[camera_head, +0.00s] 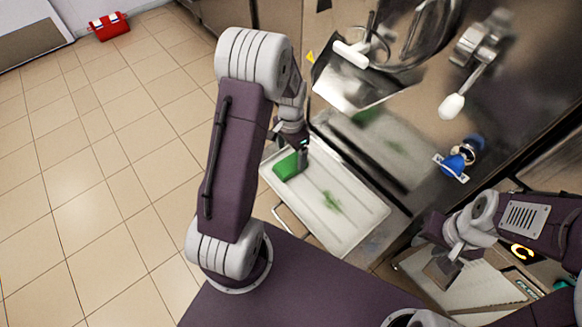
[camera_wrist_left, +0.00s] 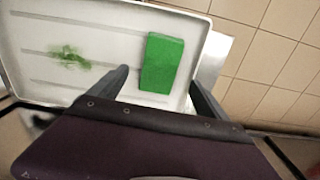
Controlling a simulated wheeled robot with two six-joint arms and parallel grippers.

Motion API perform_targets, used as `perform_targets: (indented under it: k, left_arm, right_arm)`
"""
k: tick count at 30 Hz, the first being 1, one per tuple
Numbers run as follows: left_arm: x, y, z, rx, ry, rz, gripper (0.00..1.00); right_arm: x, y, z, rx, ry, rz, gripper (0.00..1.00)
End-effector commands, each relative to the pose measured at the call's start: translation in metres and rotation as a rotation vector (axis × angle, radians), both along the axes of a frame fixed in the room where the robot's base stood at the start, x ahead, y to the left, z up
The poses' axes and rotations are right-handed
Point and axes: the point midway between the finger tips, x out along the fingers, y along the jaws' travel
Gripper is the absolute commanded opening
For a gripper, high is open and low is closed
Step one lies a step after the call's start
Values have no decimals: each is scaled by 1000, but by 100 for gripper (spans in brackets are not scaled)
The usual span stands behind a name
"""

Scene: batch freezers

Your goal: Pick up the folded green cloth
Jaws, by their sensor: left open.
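The folded green cloth (camera_head: 287,166) lies on a white tray (camera_head: 350,232), near the tray's far left corner in the head view. My left gripper (camera_head: 302,152) is over the tray beside the cloth. In the left wrist view its two fingers (camera_wrist_left: 157,88) are spread apart with nothing held between them. My right gripper (camera_head: 440,270) is at the lower right in the head view; its fingers are too unclear to read.
A green smear (camera_head: 332,202) marks the tray. A steel machine with a white-knobbed lever (camera_head: 452,105) stands behind the tray. A blue object (camera_head: 455,163) is attached at its front. A red box (camera_head: 110,27) sits on the tiled floor (camera_head: 100,170), which is otherwise clear.

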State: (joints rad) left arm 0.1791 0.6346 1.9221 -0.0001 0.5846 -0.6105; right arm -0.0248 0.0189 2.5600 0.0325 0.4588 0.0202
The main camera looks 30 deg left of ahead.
Motion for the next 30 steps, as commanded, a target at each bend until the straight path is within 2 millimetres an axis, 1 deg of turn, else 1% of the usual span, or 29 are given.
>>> perform_targets:
  k: [2, 6, 8, 10, 15, 17, 18, 20, 21, 22, 23, 28, 30]
  left_arm:
    - [0, 0, -10, 0, 2, 0, 87]
    - [-1, -1, -38, -1, 4, 0, 87]
    - [-1, -1, -47, -1, 4, 0, 87]
    - [0, 0, -51, 0, 1, 0, 87]
    - [0, 0, -50, 0, 0, 1, 87]
    - [0, 0, -50, 0, 0, 1, 71]
    - [0, 0, -50, 0, 0, 1, 59]
    - [0, 0, -49, 0, 0, 1, 43]
    - [0, 0, -49, 0, 0, 1, 32]
    - [0, 0, -50, 0, 0, 1, 23]
    - [0, 0, -49, 0, 0, 1, 22]
    - [0, 0, -49, 0, 0, 1, 21]
    - [0, 0, -44, 0, -1, 1, 21]
  right_arm:
    - [0, 0, -6, 0, 0, 0, 36]
    - [0, 0, -20, 0, 0, 0, 36]
    - [0, 0, -23, 0, 0, 0, 36]
    - [0, 0, -23, 0, 0, 0, 36]
    - [0, 0, -21, 0, 0, 0, 36]
    - [0, 0, -21, 0, 0, 0, 36]
    - [0, 0, -21, 0, 0, 0, 36]
    - [0, 0, -21, 0, 0, 0, 36]
    - [0, 0, -21, 0, 0, 0, 36]
    - [0, 0, -21, 0, 0, 0, 36]
    - [0, 0, -21, 0, 0, 0, 36]
    - [0, 0, -21, 0, 0, 0, 36]
    - [0, 0, -18, 0, 0, 0, 36]
